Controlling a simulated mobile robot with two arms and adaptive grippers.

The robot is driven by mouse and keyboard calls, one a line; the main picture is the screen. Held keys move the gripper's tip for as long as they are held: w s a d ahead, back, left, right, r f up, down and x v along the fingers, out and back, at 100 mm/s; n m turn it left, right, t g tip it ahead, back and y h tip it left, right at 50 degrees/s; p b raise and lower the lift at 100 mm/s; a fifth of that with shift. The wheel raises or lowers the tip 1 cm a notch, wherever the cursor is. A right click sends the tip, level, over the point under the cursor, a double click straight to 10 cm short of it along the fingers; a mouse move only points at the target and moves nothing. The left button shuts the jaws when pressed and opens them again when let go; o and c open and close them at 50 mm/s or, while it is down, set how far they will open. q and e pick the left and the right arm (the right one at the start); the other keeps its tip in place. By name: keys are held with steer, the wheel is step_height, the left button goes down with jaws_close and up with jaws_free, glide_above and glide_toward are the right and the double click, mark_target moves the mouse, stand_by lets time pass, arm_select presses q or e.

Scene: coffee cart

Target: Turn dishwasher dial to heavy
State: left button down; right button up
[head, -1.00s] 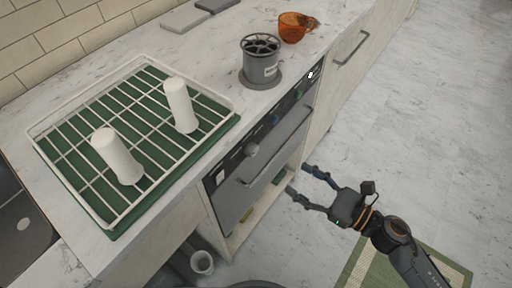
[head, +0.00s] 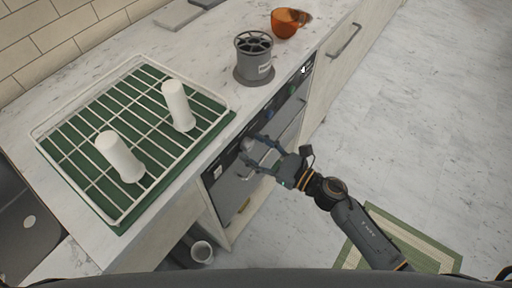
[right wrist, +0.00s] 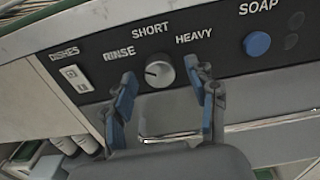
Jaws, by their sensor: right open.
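The dishwasher (head: 222,186) is built in under the counter, with a black control panel. Its silver dial (right wrist: 160,71) sits on the panel in the right wrist view, below the labels RINSE, SHORT and HEAVY. A small dark mark shows on the dial's left side, toward RINSE; HEAVY (right wrist: 194,37) is up and right. My right gripper (right wrist: 166,78) is open, with one blue-padded finger on each side of the dial and gaps visible between. In the head view my right gripper (head: 254,150) reaches the panel and partly covers the dial. My left gripper is not in view.
A blue button (right wrist: 257,44) sits right of the dial under SOAP, and a white switch (right wrist: 75,78) is at the left under DISHES. A door handle bar lies below the dial. A rack (head: 75,178) with two white cups and a grey canister (head: 254,55) stand on the counter.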

steer(key=shift+c, duration=0.4)
steer(key=c, duration=1.1)
